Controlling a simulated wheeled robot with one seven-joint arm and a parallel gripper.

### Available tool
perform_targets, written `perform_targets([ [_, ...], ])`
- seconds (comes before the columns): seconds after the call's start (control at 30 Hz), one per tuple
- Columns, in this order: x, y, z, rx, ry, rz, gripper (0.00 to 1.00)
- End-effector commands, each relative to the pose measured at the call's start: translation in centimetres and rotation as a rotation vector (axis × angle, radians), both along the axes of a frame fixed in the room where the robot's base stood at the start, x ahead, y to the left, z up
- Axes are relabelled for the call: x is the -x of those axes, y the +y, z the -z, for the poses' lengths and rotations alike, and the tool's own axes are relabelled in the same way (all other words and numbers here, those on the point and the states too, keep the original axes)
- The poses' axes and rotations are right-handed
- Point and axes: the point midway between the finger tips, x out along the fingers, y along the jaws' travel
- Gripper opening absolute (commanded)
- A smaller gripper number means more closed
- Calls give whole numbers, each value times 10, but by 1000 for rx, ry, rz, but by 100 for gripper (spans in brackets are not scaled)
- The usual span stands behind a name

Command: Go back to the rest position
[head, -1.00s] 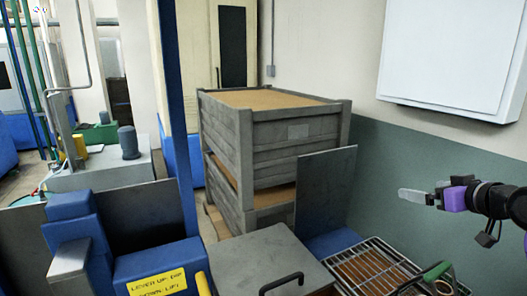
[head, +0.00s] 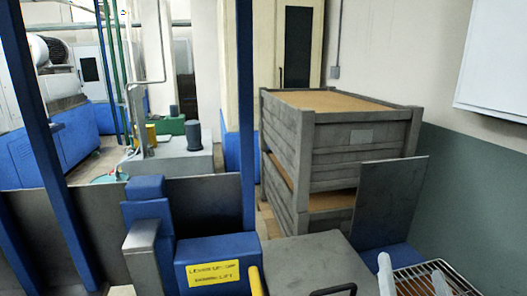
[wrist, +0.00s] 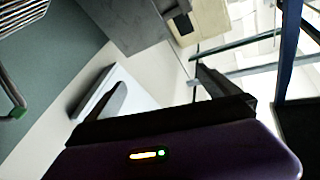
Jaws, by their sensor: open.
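My gripper (head: 412,275) shows at the bottom right of the head view as two pale fingertips pointing up, apart from each other. They appear in front of a wire rack (head: 455,272), and the rest of the arm is out of that picture. In the wrist view my gripper (wrist: 160,92) has its purple body along the bottom and its two dark fingers spread apart. Nothing is between the fingers.
Grey stacked crates (head: 352,150) stand behind an upright dark panel (head: 390,200). A blue machine with a yellow label (head: 214,274) and a grey lid (head: 300,262) are in front. Blue posts (head: 246,120) rise at the left and middle. A white wall box (head: 495,65) hangs at the right.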

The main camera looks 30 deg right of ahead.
Motion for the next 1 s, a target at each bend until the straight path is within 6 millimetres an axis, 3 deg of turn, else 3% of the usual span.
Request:
perform_targets([
  [0.03,6,24,13,-5,27,-25,100],
  [0.2,34,89,42,21,120,-110,100],
  [0.5,104,186,88,101,366,-385,100],
  [0.73,161,228,123,132,561,-623,100],
  [0.83,172,238,130,138,594,-686,100],
  [1.0,174,244,130,147,598,-725,100],
])
